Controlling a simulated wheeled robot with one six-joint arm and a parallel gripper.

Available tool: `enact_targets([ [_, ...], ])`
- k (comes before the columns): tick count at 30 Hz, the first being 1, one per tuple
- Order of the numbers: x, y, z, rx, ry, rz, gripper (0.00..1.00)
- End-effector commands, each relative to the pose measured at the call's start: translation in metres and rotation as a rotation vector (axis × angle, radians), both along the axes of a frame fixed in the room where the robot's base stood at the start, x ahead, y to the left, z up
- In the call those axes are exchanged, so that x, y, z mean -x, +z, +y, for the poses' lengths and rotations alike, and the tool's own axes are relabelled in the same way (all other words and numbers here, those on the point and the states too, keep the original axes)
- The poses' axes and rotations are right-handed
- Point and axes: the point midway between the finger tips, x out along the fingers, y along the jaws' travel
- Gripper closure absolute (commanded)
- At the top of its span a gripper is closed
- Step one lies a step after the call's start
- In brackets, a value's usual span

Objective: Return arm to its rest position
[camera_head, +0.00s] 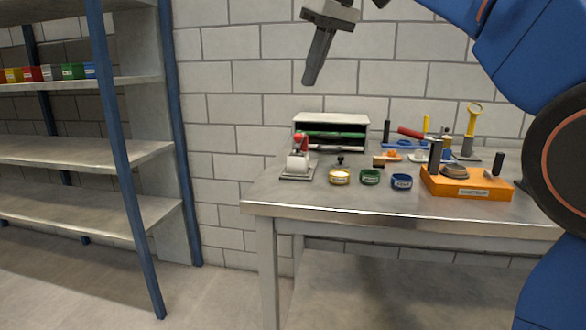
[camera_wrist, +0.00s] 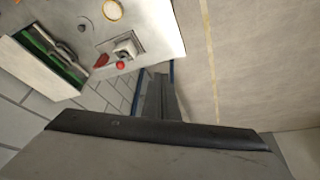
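My blue arm (camera_head: 530,50) reaches in from the right and is raised above the workbench. My gripper (camera_head: 309,80) hangs in the air in front of the block wall, above the left part of the bench, with its fingers pointing down and slightly left. In the wrist view its fingers (camera_wrist: 162,90) lie together, so it looks shut, with nothing visible between them. It touches nothing.
A shelf rack (camera_head: 75,150) stands left. Air around the gripper is clear.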

Motion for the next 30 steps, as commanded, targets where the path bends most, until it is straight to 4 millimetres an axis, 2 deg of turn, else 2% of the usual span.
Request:
enact_targets([
  [11, 0.009, -0.012, -0.018, -0.002, -0.051, 0.002, 1.0],
  [19, 0.023, -0.034, -0.044, -0.003, -0.128, 0.005, 1.0],
  [26, 0.048, -0.073, -0.081, -0.005, -0.238, 0.009, 1.0],
  [30, 0.075, -0.113, -0.113, -0.006, -0.335, 0.01, 1.0],
])
